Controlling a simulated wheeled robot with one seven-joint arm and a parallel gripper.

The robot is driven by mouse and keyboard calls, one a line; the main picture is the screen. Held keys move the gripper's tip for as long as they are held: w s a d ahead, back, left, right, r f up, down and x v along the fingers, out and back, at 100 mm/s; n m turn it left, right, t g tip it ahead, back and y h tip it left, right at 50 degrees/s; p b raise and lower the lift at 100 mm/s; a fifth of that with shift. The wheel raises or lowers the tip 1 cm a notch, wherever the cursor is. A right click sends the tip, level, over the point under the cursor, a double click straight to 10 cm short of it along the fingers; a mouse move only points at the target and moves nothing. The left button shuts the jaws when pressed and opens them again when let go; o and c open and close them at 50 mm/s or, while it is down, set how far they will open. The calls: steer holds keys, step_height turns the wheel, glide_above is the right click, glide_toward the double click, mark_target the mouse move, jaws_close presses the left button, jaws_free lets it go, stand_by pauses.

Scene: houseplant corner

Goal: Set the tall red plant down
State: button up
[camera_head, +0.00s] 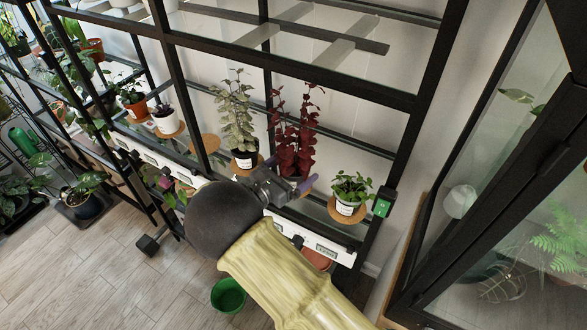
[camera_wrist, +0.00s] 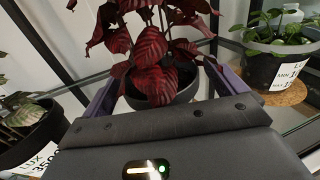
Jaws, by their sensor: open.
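The tall red plant (camera_head: 294,135) has dark red leaves and stands upright at shelf level between two green plants. Its dark grey pot (camera_wrist: 182,96) shows in the wrist view between the purple fingers of my gripper (camera_wrist: 163,90). The fingers are open, one on each side of the pot, with a small gap visible on the right. In the head view my gripper (camera_head: 287,180) is in front of the pot and hides most of it. The pot's base is hidden, so its contact with the glass shelf (camera_wrist: 222,112) cannot be seen.
A tall pale green plant (camera_head: 236,105) stands to the left and a small leafy plant (camera_head: 350,188) to the right, each on a cork mat. An empty cork mat (camera_head: 203,142) lies farther left. Black rack posts and an upper shelf frame (camera_head: 300,72) surround the area.

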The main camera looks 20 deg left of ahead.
steer(key=b+v, duration=0.1)
steer(key=v, duration=1.1)
steer(key=shift+b, duration=0.3)
